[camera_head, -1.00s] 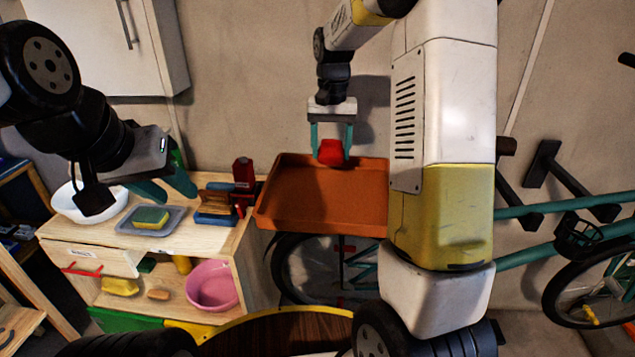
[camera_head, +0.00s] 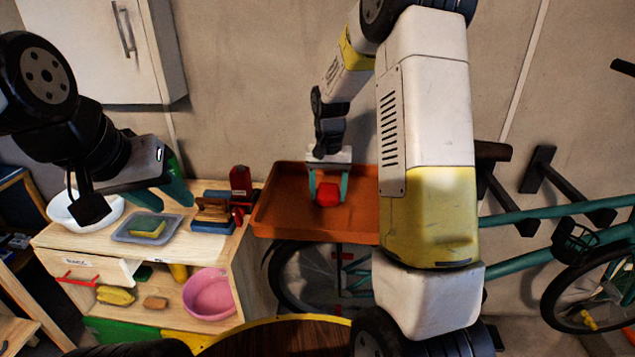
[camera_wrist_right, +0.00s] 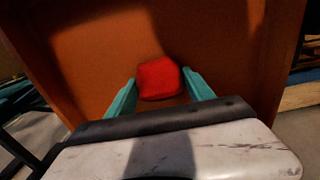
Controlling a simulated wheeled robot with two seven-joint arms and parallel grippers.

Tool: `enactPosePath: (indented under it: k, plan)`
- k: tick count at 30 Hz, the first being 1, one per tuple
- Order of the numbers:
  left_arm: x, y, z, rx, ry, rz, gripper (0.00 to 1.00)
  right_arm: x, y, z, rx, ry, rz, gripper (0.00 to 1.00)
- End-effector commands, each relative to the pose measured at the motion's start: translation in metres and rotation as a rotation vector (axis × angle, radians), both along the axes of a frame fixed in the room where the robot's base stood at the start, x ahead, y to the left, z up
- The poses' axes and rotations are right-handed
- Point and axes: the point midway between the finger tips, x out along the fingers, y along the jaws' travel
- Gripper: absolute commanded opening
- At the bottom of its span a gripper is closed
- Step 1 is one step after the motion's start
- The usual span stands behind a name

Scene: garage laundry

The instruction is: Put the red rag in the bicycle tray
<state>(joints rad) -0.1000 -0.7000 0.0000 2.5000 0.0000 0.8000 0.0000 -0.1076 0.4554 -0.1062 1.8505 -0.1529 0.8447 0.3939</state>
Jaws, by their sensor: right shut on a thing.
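The red rag (camera_head: 328,193) is a small red bundle between the fingers of my right gripper (camera_head: 328,188). The right gripper is shut on it, over the orange-brown bicycle tray (camera_head: 285,215). In the right wrist view the rag (camera_wrist_right: 159,78) sits between the teal fingertips, with the tray floor (camera_wrist_right: 215,40) behind it. I cannot tell whether the rag touches the tray floor. My right arm hides the tray's right end. My left gripper (camera_head: 178,185) is over the wooden workbench at the left; its teal fingers look apart, with nothing seen between them.
The wooden bench (camera_head: 215,245) left of the tray holds a white bowl (camera_head: 85,210), a grey tray with a sponge (camera_head: 147,228), brushes and a red container (camera_head: 240,180). A pink basin (camera_head: 210,295) is on its lower shelf. A teal bicycle (camera_head: 545,215) is at the right.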

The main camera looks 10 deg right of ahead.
Motion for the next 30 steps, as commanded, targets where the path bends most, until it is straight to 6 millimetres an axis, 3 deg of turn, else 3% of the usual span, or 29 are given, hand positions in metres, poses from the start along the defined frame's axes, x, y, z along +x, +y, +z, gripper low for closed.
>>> enactPosePath:
  k: [5,6,9,20,23,30]
  plan:
    - [0.000,0.000,0.000,0.000,0.000,0.000,0.36,0.000,0.000,-0.003,0.000,0.001,0.000,0.22]
    - [0.000,0.000,0.000,0.000,0.000,0.000,0.36,0.000,0.000,-0.003,0.000,0.001,0.000,0.65]
    - [0.000,0.000,0.000,0.000,0.000,0.000,0.36,0.000,0.000,-0.003,0.000,0.001,0.000,0.83]
    - [0.000,0.000,0.000,0.000,0.000,0.000,0.36,0.000,0.000,0.000,0.000,0.000,0.000,0.83]
    - [0.000,0.000,0.000,0.000,0.000,0.000,0.36,0.001,0.000,0.011,0.001,-0.001,0.000,0.83]
    - [0.000,0.000,0.000,0.000,0.000,0.000,0.36,0.001,0.000,0.061,0.001,-0.004,-0.001,0.83]
